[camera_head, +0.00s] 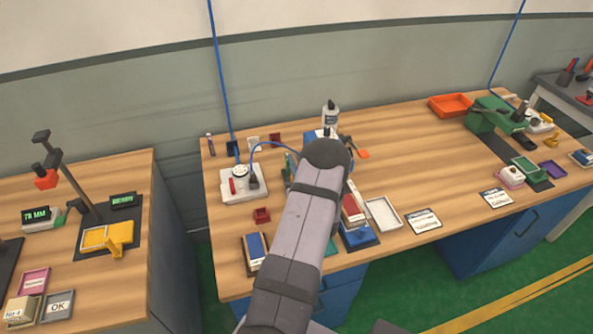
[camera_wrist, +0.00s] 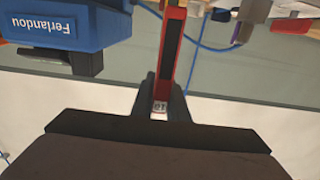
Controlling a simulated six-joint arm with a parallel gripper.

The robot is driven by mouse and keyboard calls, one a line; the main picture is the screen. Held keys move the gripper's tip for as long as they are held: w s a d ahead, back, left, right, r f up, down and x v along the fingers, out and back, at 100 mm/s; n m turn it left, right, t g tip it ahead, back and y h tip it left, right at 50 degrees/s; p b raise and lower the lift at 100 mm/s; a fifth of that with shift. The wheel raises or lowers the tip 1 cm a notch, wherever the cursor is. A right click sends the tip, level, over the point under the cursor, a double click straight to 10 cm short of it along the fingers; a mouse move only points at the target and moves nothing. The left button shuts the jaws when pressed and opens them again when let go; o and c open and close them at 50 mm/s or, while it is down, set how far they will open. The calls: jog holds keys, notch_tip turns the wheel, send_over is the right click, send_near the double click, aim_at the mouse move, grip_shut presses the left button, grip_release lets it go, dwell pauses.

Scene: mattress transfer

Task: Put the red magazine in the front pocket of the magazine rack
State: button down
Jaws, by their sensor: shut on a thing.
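In the wrist view my gripper (camera_wrist: 163,105) is shut on a narrow red piece with a black stripe, which looks like the red magazine (camera_wrist: 170,50). It stretches up the picture from between the two dark fingertips. A small white label marked with digits shows at its held end. A blue body lettered "Ferlandou" (camera_wrist: 75,25) is at the upper left, apart from the red piece; I cannot tell whether it is part of the magazine rack. In the head view my arm hides the gripper and what it holds. I cannot pick out the rack's front pocket.
A red and white block (camera_head: 353,210) on a blue base stands right of my arm, beside a white tray (camera_head: 383,214). A white device (camera_head: 243,187) is to the left. The right middle of the bench (camera_head: 420,160) is clear.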

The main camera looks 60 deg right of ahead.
notch_tip(320, 180, down, 4)
jog(key=shift+p, duration=0.45)
jog(key=shift+a+f+b, duration=0.1)
jog(key=shift+f+b, duration=0.6)
jog(key=c, duration=1.7)
grip_release()
jog(key=shift+s+f, duration=0.1)
jog(key=shift+c, duration=0.2)
jog(key=r+b+v, duration=0.1)
jog(key=b+v, duration=0.1)
jog(key=v, duration=0.9)
jog(key=shift+s+a+r, duration=0.25)
jog(key=shift+s+r, duration=0.05)
jog(key=shift+r, duration=0.05)
